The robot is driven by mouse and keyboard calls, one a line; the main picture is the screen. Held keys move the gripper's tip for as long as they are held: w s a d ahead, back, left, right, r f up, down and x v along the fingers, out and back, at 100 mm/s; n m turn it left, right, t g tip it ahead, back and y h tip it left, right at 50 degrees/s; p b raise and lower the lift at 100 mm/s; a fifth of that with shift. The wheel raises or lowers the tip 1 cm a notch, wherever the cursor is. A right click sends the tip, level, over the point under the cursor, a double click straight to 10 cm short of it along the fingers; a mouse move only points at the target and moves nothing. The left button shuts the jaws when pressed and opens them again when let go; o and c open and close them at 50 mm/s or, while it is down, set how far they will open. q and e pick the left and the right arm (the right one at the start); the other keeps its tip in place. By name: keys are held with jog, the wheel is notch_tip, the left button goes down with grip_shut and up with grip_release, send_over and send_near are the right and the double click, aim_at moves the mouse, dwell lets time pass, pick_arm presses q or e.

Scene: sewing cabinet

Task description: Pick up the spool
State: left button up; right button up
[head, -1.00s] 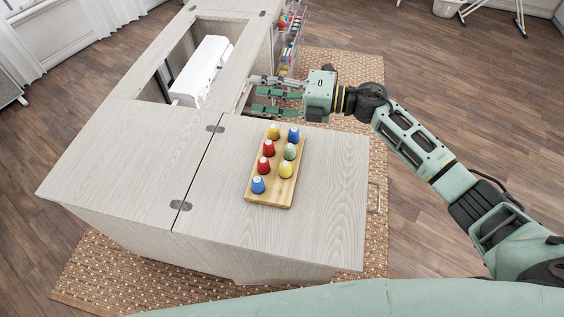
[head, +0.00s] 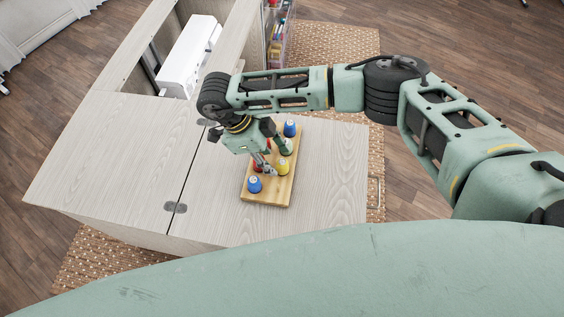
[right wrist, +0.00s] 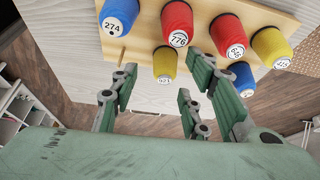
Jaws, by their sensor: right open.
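A wooden spool board (head: 268,198) lies on the cabinet's lid and carries several coloured spools. In the head view a blue spool (head: 254,185), a yellow spool (head: 282,168) and another blue spool (head: 290,128) show. My right gripper (head: 268,166) points down over the board and hides part of the red spools. In the right wrist view the right gripper (right wrist: 160,82) is open and empty. Blue spool 274 (right wrist: 118,14), red spool 776 (right wrist: 177,22) and a yellow spool (right wrist: 164,64) stand just beyond its fingers. I cannot tell which spool is meant. My left gripper is not in view.
The cabinet top (head: 120,150) is clear left of the board. A white sewing machine (head: 188,55) sits in the opening behind. A clear rack of coloured items (head: 278,35) hangs at the cabinet's far side. The lid right of the board is bare.

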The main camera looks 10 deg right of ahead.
aim_at(279, 163)
jog(key=p+x, duration=0.1)
jog(key=x, duration=0.1)
jog(key=p+x, duration=0.1)
jog(key=shift+d+f, duration=0.2)
jog(key=shift+d, duration=0.25)
jog(key=shift+s+d+f, duration=0.1)
jog(key=shift+d+f, duration=0.05)
jog(key=shift+f, duration=0.45)
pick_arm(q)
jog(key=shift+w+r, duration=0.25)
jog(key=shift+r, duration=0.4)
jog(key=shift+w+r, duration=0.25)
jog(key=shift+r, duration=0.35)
pick_arm(e)
jog(key=shift+c, duration=0.3)
